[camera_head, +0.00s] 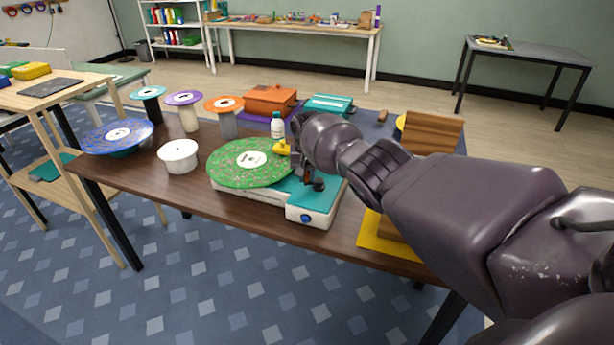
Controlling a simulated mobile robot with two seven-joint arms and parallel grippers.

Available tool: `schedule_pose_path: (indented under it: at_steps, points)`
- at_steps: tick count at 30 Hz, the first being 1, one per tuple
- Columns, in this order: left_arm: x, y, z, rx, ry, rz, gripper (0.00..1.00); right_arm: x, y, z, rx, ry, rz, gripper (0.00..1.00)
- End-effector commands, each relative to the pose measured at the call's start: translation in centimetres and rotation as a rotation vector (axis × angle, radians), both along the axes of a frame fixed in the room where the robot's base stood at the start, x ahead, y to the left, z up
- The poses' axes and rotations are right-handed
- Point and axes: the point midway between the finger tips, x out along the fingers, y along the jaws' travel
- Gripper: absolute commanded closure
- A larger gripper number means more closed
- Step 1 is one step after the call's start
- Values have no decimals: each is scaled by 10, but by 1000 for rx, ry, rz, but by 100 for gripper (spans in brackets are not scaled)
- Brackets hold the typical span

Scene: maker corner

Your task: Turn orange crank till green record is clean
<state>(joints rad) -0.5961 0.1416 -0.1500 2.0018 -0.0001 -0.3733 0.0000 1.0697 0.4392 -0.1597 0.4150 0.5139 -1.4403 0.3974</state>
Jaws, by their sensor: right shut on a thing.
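The green record (237,163) lies flat on a turntable machine with a white and teal base (318,198). Pale and reddish specks cover much of its surface around the white centre label. A yellow piece (282,147) sits at the record's right edge. My right gripper (307,180) reaches in from the right, over the teal top beside the record. It is shut, its fingers pointing down at the place of the orange crank, which is nearly all hidden behind it. A blue knob (305,218) is on the machine's front corner. My left gripper is out of view.
A white tub (178,156) and a speckled blue record (118,136) stand left of the machine. Teal, purple and orange-topped spools (224,103), a white bottle (277,125) and an orange box (270,100) stand behind. A yellow mat (380,236) lies to the right.

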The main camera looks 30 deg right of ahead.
Motion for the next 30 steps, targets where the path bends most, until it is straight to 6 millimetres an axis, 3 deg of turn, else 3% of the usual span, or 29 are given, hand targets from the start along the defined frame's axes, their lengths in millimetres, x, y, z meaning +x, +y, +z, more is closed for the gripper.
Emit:
schedule_pose_path:
  at_steps: [13,14,18,30]
  points:
    - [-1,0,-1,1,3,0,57,2,0,2,-1,-5,-9,100]
    - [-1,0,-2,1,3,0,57,2,0,2,-1,-5,-9,79]
    - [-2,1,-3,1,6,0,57,2,0,2,-1,-4,-9,57]
    - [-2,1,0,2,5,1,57,1,0,9,-1,-4,-10,55]
